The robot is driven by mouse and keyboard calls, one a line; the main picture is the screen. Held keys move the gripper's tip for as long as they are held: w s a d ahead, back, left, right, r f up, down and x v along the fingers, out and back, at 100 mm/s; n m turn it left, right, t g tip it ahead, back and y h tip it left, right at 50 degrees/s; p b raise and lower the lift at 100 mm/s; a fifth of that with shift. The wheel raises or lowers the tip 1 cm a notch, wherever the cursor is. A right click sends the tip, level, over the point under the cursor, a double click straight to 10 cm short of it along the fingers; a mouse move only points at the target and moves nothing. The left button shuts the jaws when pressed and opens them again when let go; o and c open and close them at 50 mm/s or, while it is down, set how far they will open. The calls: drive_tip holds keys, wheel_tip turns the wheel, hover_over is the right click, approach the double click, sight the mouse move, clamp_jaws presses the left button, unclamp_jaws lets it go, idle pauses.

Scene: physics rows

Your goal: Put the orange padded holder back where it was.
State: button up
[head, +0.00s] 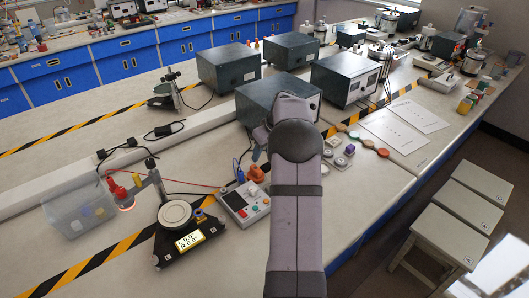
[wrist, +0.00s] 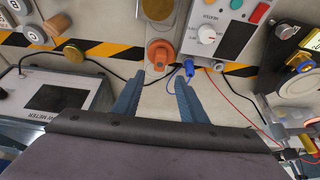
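The orange padded holder (wrist: 160,50) is centred in the wrist view, just beyond my fingertips, with a small round opening showing in its near side. In the head view my arm hides most of the gripper.
A control box (head: 243,201) with knobs and a blue plug (wrist: 188,68) with cables sit close to the right of the holder in the wrist view. A meter box (wrist: 58,98) is at left. A scale (head: 175,213) and clear bin (head: 68,215) stand farther left in the head view.

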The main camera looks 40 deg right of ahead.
drive_tip(key=shift+v, duration=0.8)
drive_tip(key=s+a+g, duration=0.1)
drive_tip(key=s+a, duration=0.2)
drive_tip(key=a, duration=0.7)
drive_tip(key=s+a+g, duration=0.1)
drive_tip(key=s+a, duration=0.3)
drive_tip(key=a, duration=0.6)
drive_tip(key=s+a+f+g, duration=0.1)
drive_tip(key=s+a+f, duration=0.1)
drive_tip(key=s+a, duration=0.5)
drive_tip(key=s+a+f+g, duration=0.1)
drive_tip(key=s+a, duration=0.5)
drive_tip(key=s, duration=0.7)
drive_tip(key=shift+a+f+g, duration=0.3)
drive_tip(key=shift+a+f, duration=0.05)
drive_tip(key=shift+f, duration=0.4)
